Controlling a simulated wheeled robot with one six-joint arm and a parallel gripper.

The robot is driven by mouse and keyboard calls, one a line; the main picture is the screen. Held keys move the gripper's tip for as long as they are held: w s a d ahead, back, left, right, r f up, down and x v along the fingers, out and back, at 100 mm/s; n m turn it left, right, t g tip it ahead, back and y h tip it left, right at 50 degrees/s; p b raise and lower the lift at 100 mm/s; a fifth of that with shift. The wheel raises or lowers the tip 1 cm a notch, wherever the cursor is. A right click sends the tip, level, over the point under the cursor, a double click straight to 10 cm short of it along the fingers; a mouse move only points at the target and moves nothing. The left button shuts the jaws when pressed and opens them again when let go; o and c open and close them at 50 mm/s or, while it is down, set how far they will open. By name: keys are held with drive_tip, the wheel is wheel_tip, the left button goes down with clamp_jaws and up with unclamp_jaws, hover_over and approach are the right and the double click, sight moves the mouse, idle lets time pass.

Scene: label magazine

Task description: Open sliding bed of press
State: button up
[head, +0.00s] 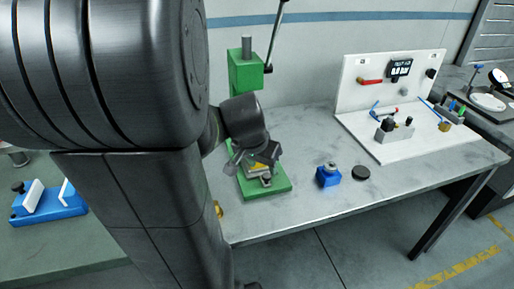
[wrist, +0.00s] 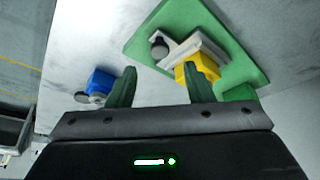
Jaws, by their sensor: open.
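The green press (head: 246,72) stands on the grey bench, with its green base plate (head: 279,184) on the bench top. The base plate also shows in the wrist view (wrist: 222,35). On it lies a grey metal bed (wrist: 205,48) with a dark round knob (wrist: 160,47) at its left end. A yellow block (wrist: 183,76) sits against the bed, partly hidden by my right finger. My gripper (wrist: 156,72) is open and empty, its green fingers above the bench and the plate's near edge. In the head view my wrist hides part of the press.
A blue block (head: 328,177) and a black disc (head: 361,173) stand right of the press. The blue block also shows beside my left finger (wrist: 101,82). A white panel fixture (head: 350,75) stands at the bench's back right. The bench front between is clear.

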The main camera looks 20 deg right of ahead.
sight(266, 175)
drive_tip(key=v, duration=0.8)
drive_tip(key=b+x, duration=0.1)
drive_tip(key=x, duration=1.2)
drive_tip(key=shift+w+d+f, duration=0.1)
drive_tip(key=shift+f, duration=0.3)
drive_tip(key=shift+w, duration=0.15)
